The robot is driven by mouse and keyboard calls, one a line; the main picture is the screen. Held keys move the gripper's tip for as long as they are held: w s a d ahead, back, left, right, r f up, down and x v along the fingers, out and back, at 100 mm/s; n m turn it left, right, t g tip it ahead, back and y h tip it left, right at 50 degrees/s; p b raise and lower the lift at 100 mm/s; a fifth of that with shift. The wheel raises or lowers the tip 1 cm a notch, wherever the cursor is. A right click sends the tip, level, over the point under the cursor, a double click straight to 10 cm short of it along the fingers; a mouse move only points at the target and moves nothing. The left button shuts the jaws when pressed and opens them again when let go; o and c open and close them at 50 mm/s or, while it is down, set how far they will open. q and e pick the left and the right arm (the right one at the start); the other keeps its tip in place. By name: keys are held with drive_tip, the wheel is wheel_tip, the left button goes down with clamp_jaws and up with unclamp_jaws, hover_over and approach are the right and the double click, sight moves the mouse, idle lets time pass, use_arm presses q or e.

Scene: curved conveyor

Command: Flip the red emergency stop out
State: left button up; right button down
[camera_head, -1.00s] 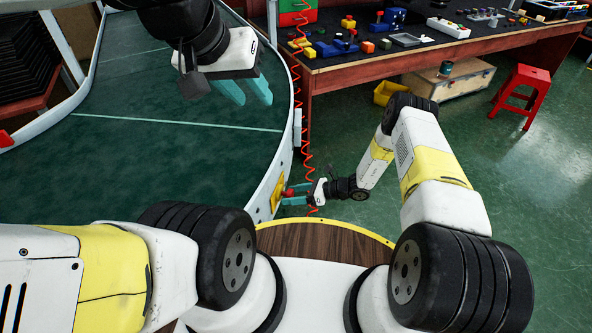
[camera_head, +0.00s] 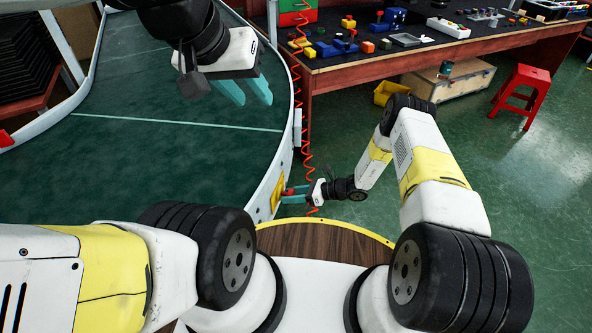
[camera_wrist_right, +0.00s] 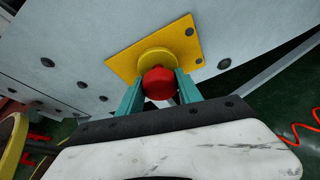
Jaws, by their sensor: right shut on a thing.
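The red emergency stop (camera_wrist_right: 159,84) is a red knob on a round yellow base, fixed to a yellow plate (camera_wrist_right: 124,64) on the conveyor's side wall. My right gripper (camera_wrist_right: 162,90) has its teal fingers on either side of the red knob, shut on it. In the head view the right gripper (camera_head: 291,194) reaches the conveyor wall, and the yellow plate (camera_head: 276,193) shows just left of it. My left gripper (camera_head: 247,92) is open and empty above the green conveyor belt, with its teal fingers apart.
The curved conveyor (camera_head: 160,150) has a raised pale rim. A coiled red cable (camera_head: 307,120) hangs beside my right gripper. A workbench (camera_head: 400,62) with coloured parts stands at the back right, near a red stool (camera_head: 524,92).

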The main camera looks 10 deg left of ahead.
drive_tip(key=shift+s+d, duration=0.1)
drive_tip(key=shift+d, duration=0.7)
drive_tip(key=c, duration=0.8)
unclamp_jaws()
drive_tip(key=shift+d, duration=0.1)
drive_tip(key=v, duration=0.7)
drive_tip(key=shift+d, duration=0.35)
drive_tip(key=shift+r, duration=0.15)
